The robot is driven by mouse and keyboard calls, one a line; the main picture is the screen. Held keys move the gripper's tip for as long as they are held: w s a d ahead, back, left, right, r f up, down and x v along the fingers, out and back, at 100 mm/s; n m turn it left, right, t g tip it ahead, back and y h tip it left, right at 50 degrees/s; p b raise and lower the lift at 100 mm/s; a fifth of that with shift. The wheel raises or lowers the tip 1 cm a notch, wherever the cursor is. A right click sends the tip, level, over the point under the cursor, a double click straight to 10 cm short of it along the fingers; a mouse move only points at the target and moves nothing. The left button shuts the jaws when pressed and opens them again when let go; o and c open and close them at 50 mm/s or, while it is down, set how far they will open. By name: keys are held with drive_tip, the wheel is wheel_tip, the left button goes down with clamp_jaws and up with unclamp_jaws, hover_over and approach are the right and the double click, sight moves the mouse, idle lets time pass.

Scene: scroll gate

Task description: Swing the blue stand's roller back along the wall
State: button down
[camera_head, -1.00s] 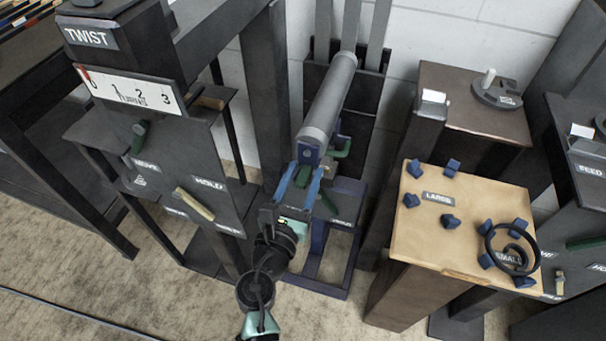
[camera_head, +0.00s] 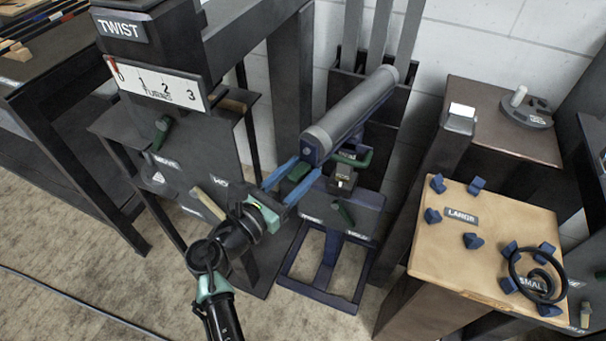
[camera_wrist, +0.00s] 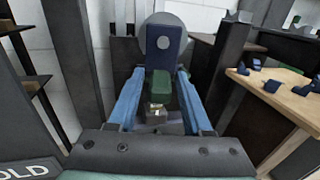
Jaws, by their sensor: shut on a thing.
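The blue stand (camera_head: 325,298) stands on the floor in the middle of the head view, in front of the white wall. Its grey roller (camera_head: 352,108) lies slantwise above it, near end toward me, far end up and to the right near the wall. My gripper (camera_head: 303,172), with blue fingers, comes from the lower left to the roller's near end. In the wrist view, the fingers (camera_wrist: 158,80) lie either side of a green handle (camera_wrist: 160,92) below the roller's blue end plate (camera_wrist: 162,48). The gripper is shut on this handle; the exact contact is partly hidden.
A dark panel labelled TWIST (camera_head: 121,28) stands close on the left. Dark upright slats (camera_head: 380,35) rise behind the roller. Bare floor shows at lower left.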

drive_tip(key=c, duration=0.6)
unclamp_jaws()
drive_tip(key=shift+c, duration=0.2)
drive_tip(key=p+v, duration=0.2)
drive_tip(key=v, duration=1.1)
